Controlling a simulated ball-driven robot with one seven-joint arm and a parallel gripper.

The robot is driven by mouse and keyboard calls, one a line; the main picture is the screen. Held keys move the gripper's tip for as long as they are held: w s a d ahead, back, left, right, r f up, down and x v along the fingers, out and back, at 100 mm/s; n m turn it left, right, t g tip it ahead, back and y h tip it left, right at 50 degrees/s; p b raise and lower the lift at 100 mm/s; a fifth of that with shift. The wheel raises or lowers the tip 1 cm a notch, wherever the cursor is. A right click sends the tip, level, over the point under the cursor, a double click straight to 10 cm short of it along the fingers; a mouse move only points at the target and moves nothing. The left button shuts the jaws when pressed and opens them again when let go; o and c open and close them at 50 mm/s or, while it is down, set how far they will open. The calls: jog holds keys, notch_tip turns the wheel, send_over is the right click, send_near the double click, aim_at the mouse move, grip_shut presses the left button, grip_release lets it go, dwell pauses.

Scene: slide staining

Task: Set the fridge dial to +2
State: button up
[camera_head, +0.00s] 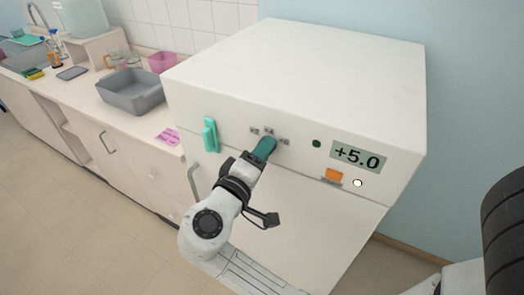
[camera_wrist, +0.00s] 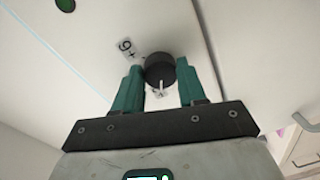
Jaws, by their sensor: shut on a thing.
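The white fridge (camera_head: 300,65) has a front panel with small marks; +2 (camera_head: 254,130), +4 (camera_head: 268,131) and +6 (camera_head: 284,141) run left to right above my gripper (camera_head: 267,145). The black round dial (camera_wrist: 160,66) shows in the wrist view, with a light pointer at its lower edge. The teal fingers of my gripper, also in the wrist view (camera_wrist: 162,80), are shut on the dial, one on each side. A +6 mark (camera_wrist: 127,49) lies beside it. In the head view the fingers hide the dial. The display (camera_head: 357,157) reads +5.0.
A teal handle (camera_head: 209,135) sticks out left of the dial. An orange button (camera_head: 334,175), a lit white round spot (camera_head: 357,183) and a dark green spot (camera_head: 316,143) are to the right. A counter with a grey tub (camera_head: 132,103) stands at left.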

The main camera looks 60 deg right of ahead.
jog(key=o, duration=1.1)
jog(key=shift+c, duration=0.2)
jog(key=a+b, duration=0.2)
jog(key=a, duration=0.8)
jog(key=shift+s+a+r+b, duration=0.25)
jog(key=shift+s+a+b, duration=0.05)
jog(key=shift+a+b, duration=0.1)
jog(key=s+d+f+n+y, duration=0.1)
jog(key=s+d+f+y, duration=0.15)
jog(key=f, duration=0.35)
jog(key=s+d+f+n+y, duration=0.1)
jog(key=f+y, duration=0.2)
jog(key=f, duration=0.3)
jog(key=s+d+f+y, duration=0.1)
jog(key=d+f+y, duration=0.15)
jog(key=f, duration=0.45)
jog(key=s+a+f+y, duration=0.6)
jog(key=s+f+y, duration=0.2)
jog(key=f+y, duration=0.1)
jog(key=shift+s+a+f, duration=0.25)
jog(key=shift+f, duration=0.15)
